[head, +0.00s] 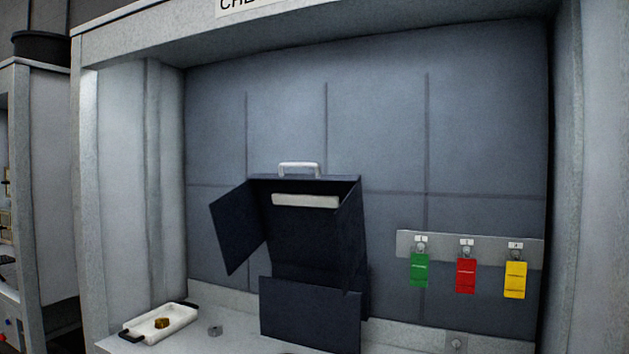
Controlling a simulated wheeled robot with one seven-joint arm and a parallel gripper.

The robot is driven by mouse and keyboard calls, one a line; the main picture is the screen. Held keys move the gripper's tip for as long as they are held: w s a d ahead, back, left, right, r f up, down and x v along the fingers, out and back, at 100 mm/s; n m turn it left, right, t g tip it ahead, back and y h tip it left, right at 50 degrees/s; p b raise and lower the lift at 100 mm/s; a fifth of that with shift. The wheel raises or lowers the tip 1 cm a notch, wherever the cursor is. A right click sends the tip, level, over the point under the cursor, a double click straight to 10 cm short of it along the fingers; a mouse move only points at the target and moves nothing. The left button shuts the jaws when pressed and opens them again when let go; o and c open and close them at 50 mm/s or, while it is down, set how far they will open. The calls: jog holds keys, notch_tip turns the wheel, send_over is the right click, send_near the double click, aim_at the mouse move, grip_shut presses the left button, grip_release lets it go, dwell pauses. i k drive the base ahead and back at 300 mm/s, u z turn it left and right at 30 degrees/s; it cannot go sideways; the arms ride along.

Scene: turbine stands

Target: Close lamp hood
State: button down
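The lamp hood (315,235) is a dark box standing on the white shelf, in the middle of the head view. It has a white handle (299,166) on top. A pale lamp bar (305,201) shows inside, under its top. Its left side panel (238,227) is swung outward to the left. A dark front panel (310,309) stands low in front of the opening. The inside of the hood is visible between the panels. My gripper is not in view.
A white tray (179,317) with black handles holds a small brass-coloured part (162,323) at left. Green (420,270), red (466,275) and yellow (515,280) tags hang from a rail at right. Bay walls flank both sides.

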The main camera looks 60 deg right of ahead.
aim_at(316, 220)
jog(key=z, duration=1.9)
jog(key=k, duration=0.55)
jog(key=u, duration=0.85)
jog(key=i, duration=0.8)
jog(key=u, duration=0.45)
jog(key=i, duration=0.85)
jog(key=z, duration=0.4)
